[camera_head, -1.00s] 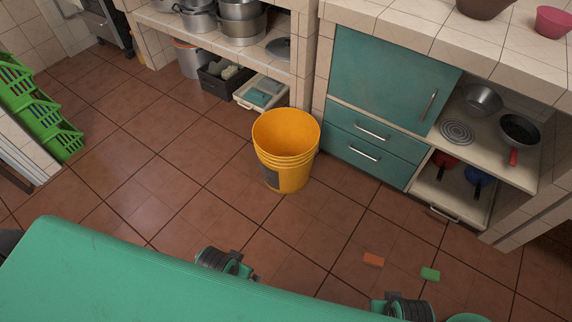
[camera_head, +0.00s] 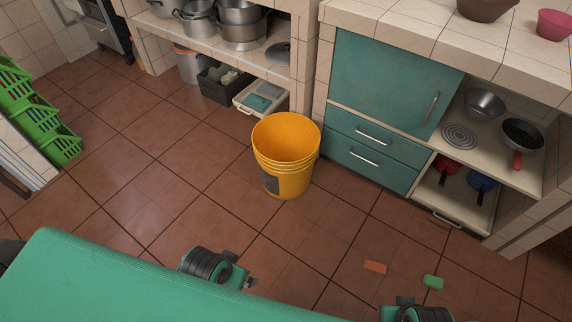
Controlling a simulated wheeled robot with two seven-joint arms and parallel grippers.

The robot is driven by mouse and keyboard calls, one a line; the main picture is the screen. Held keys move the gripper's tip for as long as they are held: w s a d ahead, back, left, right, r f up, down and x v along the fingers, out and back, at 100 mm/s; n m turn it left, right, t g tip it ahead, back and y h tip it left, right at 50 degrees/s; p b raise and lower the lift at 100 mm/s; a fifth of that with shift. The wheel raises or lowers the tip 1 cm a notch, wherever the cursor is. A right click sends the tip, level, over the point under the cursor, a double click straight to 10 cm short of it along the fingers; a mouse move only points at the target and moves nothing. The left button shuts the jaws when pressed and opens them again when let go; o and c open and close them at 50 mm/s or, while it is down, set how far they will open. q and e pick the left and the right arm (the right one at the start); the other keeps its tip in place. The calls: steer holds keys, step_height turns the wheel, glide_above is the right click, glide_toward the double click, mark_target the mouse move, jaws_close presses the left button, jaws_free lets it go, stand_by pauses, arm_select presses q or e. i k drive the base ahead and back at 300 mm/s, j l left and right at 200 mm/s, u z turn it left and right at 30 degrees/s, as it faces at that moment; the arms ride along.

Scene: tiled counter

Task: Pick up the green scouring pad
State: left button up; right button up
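The green scouring pad (camera_head: 433,282) lies flat on the brown tiled floor at the lower right. An orange pad (camera_head: 375,267) lies to its left, apart from it. My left gripper (camera_head: 244,278) shows at the bottom, left of middle, well to the left of both pads. My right gripper (camera_head: 388,312) is at the bottom edge, below and left of the green pad in the picture, partly cut off. Neither gripper visibly touches a pad. The fingers are too small and hidden to tell open from shut.
A yellow bucket (camera_head: 285,178) stands on the floor in the middle. Teal cabinets (camera_head: 392,85) and open shelves with pans (camera_head: 521,133) stand behind the pads. Green crates (camera_head: 40,130) are at the left. The floor around the pads is clear.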

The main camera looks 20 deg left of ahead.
mark_target(436, 282)
steer(key=z, duration=1.45)
